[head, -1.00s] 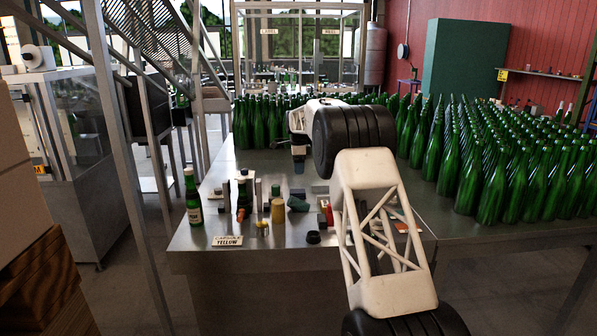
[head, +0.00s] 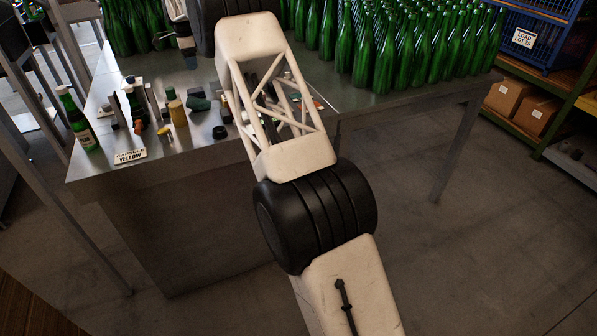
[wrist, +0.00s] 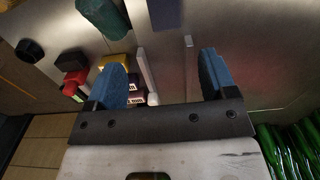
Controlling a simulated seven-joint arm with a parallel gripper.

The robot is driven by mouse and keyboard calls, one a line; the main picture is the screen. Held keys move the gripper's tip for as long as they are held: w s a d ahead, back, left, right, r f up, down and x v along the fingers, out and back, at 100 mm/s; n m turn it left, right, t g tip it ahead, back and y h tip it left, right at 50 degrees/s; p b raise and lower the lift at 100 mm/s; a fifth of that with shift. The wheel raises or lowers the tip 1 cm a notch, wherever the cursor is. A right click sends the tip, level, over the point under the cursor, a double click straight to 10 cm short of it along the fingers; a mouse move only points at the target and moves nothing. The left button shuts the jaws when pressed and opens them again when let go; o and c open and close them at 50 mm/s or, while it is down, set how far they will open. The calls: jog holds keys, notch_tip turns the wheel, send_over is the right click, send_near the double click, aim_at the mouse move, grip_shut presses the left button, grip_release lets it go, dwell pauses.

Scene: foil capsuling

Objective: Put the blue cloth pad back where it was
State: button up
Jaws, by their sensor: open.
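My gripper (wrist: 163,80) shows in the wrist view with its two blue fingers wide apart. Only bare metal tabletop and a thin pale strip show between them. In the head view my gripper (head: 188,60) hangs over the back left of the table, partly hidden by my arm. A dark teal rounded lump (head: 198,104) lies on the table in front of it; it also shows at the top of the wrist view (wrist: 113,16). A small blue-grey piece (head: 196,91) lies just behind the lump. I cannot tell whether it is the blue cloth pad.
A black cap (head: 220,132) lies near the front edge. A labelled bottle (head: 78,122) stands at the left, with a "Capsule Yellow" sign (head: 130,156) nearby. Red (wrist: 75,83) and yellow (wrist: 117,62) blocks lie beside one finger. Many green bottles (head: 400,45) crowd the back and right.

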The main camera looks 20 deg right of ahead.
jog(key=s+d+r+n, duration=0.2)
jog(key=s+r, duration=0.4)
jog(key=s, duration=0.3)
jog(key=s+d+r+n, duration=0.2)
jog(key=s+r+n, duration=0.1)
jog(key=s+r, duration=0.55)
jog(key=s+d+r+n+t, duration=0.1)
jog(key=s+d+r+n, duration=0.1)
jog(key=s, duration=1)
jog(key=s+d+r+n, duration=0.1)
jog(key=s+n, duration=0.1)
jog(key=s, duration=0.9)
jog(key=s+d+f+n, duration=0.1)
jog(key=s+f+n, duration=0.2)
jog(key=s, duration=1.1)
jog(key=s+d+f+n+t, duration=0.1)
jog(key=s+f, duration=0.4)
jog(key=s, duration=0.8)
jog(key=s+d+f+n, duration=0.1)
jog(key=s+f+n, duration=0.3)
jog(key=s, duration=1)
jog(key=shift+s+f+n+t, duration=0.2)
jog(key=shift+s+n+t, duration=0.1)
jog(key=shift+s, duration=0.05)
